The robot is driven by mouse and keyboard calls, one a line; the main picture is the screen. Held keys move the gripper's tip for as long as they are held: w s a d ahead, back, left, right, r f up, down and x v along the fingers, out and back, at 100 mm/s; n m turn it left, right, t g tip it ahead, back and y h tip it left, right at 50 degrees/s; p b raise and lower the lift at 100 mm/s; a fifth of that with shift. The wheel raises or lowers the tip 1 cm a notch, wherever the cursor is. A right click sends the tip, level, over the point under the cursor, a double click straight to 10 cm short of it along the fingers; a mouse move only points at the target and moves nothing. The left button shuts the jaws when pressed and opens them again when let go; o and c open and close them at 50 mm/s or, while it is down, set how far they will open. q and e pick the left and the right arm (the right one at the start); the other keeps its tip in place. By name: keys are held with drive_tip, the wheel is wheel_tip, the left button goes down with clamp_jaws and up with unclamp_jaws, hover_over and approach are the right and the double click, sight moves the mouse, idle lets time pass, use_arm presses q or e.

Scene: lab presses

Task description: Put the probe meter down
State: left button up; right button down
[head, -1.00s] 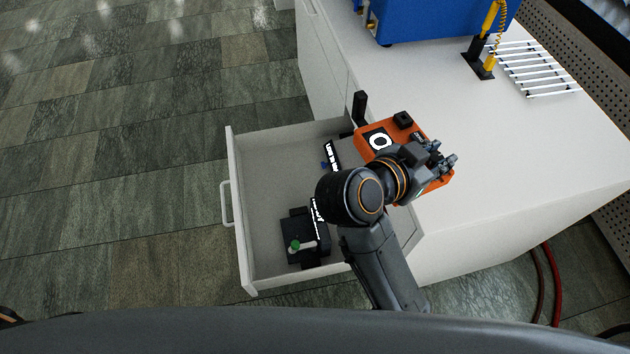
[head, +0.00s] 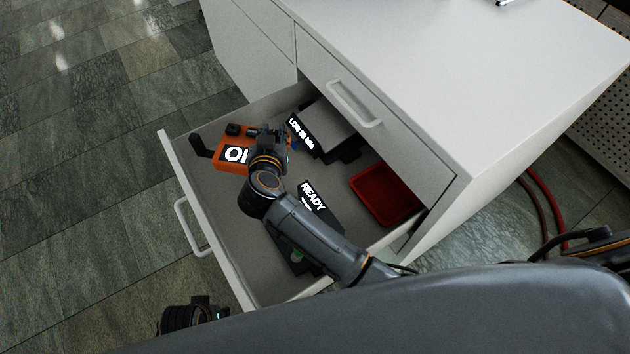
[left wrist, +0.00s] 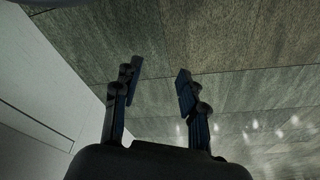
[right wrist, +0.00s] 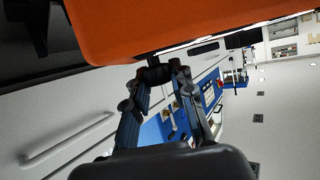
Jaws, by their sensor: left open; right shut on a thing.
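The probe meter is an orange box (head: 236,154) with a black-and-white label and a black knob, at the far left part of the open drawer (head: 207,187) in the head view. My right gripper (head: 273,140) is shut on its right side. The meter's orange body (right wrist: 180,25) fills the top of the right wrist view, with the fingertips (right wrist: 156,75) against its edge. I cannot tell whether it touches the drawer floor. My left gripper (left wrist: 158,85) is open and empty in the left wrist view, with floor tiles behind it.
In the drawer are a device labelled "LOW 30 MIN" (head: 325,132), a black device labelled "READY" (head: 322,205) partly behind my arm, and a red tray (head: 386,194). A shut drawer front with a handle (head: 355,104) and the white countertop (head: 480,70) are above.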

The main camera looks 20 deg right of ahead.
drive_tip(key=shift+w+a+f, duration=0.1)
drive_tip(key=shift+f, duration=0.4)
wheel_tip(320, 180, down, 5)
drive_tip(key=b, duration=0.2)
drive_tip(key=shift+f+b, duration=0.2)
drive_tip(key=shift+b, duration=0.2)
drive_tip(key=shift+f, duration=0.4)
wheel_tip(320, 180, down, 3)
drive_tip(key=shift+b, duration=0.95)
use_arm(q)
wheel_tip(320, 180, up, 16)
drive_tip(key=t, duration=0.1)
drive_tip(key=shift+s+a, duration=0.15)
drive_tip(key=shift+s, duration=0.05)
use_arm(e)
drive_tip(key=c, duration=1.6)
unclamp_jaws()
drive_tip(key=shift+f, duration=0.2)
drive_tip(key=o, duration=0.5)
